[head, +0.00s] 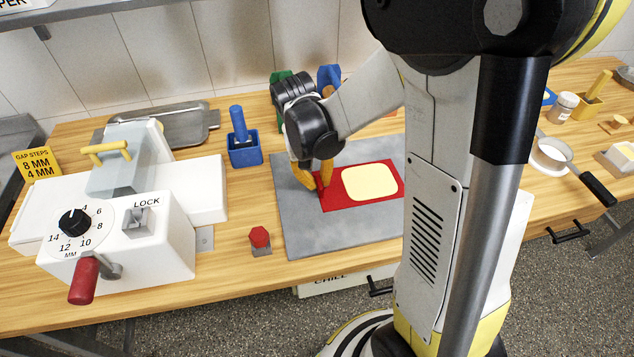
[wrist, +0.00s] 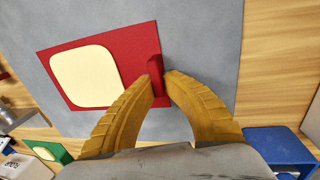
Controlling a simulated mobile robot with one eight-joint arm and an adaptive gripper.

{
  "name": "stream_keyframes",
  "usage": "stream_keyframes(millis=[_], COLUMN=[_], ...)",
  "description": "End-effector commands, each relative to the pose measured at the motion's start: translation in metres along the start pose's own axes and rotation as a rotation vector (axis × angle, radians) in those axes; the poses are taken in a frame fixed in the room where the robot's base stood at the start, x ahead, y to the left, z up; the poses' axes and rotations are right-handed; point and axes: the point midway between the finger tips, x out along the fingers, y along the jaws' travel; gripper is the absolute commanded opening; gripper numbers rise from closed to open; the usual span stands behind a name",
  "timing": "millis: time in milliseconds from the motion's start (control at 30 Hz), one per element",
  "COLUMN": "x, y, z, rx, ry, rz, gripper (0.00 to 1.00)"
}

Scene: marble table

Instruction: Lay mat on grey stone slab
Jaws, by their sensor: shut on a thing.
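The red mat (head: 335,202) is over the grey stone slab (head: 310,238) and looks flat on it. A cream rounded square (head: 370,183) covers much of its middle. My gripper (head: 320,184) is at the mat's left end in the head view, fingers pointing down. In the wrist view, the yellow fingertips (wrist: 160,79) close on a small upright red tab (wrist: 155,66) at the edge of the mat (wrist: 130,42). The slab (wrist: 205,45) shows around the mat. My arm hides the slab's right part in the head view.
A white slicer-like machine (head: 120,225) with a dial stands left. A blue holder (head: 244,152) and a red-topped knob (head: 260,238) stand beside the slab. A metal tray (head: 175,125) lies behind. A pan (head: 552,154) and jar (head: 562,106) are right.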

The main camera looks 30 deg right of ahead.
Motion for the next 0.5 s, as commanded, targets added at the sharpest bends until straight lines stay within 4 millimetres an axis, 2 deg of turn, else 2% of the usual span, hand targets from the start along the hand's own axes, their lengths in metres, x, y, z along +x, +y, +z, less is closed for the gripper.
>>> stream_keyframes(millis=[233,267,300,500], x=[0.0002,-0.0004,-0.0006,-0.0007], y=[0.0,0.0001,0.0001,0.0001], z=[0.0002,0.0002,0.0002,0.0003], rx=[0.0,0.0,0.0,0.0], ry=[0.0,0.0,0.0,0.0], rz=[0.0,0.0,0.0,0.0], gripper=[0.0,0.18,0.28,0.28])
